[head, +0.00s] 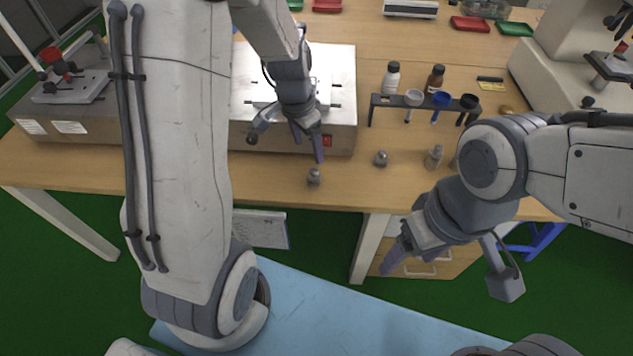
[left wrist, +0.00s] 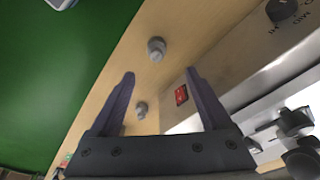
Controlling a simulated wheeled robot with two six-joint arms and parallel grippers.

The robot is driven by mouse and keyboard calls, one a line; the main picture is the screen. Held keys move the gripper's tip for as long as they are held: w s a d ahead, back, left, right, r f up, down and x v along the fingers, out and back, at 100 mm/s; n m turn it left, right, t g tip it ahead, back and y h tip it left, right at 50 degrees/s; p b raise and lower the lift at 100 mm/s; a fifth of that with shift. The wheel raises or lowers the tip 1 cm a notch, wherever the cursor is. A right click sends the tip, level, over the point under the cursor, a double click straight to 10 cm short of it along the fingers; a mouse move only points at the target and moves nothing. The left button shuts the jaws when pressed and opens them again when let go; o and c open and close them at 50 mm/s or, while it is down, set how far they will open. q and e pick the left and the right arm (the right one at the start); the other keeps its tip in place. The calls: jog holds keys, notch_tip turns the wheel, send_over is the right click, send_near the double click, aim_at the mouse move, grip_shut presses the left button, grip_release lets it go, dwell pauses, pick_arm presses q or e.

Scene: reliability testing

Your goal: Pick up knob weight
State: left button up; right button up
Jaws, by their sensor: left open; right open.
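Small grey knob weights stand on the wooden table. One (head: 314,177) is near the front edge, just below my left gripper in the head view; another (head: 381,158) is to its right, and a taller one (head: 433,157) is further right. My left gripper (head: 308,148) is open and empty, pointing down in front of the steel machine. In the left wrist view, one knob weight (left wrist: 157,49) lies beyond the fingertips (left wrist: 160,76), and a second (left wrist: 141,110) shows between the fingers. My right gripper (head: 448,272) is open and empty, in front of the table edge.
The steel machine (head: 342,95) with a red switch (head: 327,141) stands close behind my left gripper. A dark rack (head: 388,101) holding small cups stands at the right, with a white bottle (head: 392,78) and a brown bottle (head: 435,78) behind. A microscope is at far right.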

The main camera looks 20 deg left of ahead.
aim_at(314, 170)
pick_arm(q)
jog(key=f, duration=0.6)
jog(key=d+f, duration=0.1)
jog(key=f, duration=0.2)
jog(key=shift+w+f, duration=0.35)
jog(key=shift+w, duration=0.05)
grip_shut()
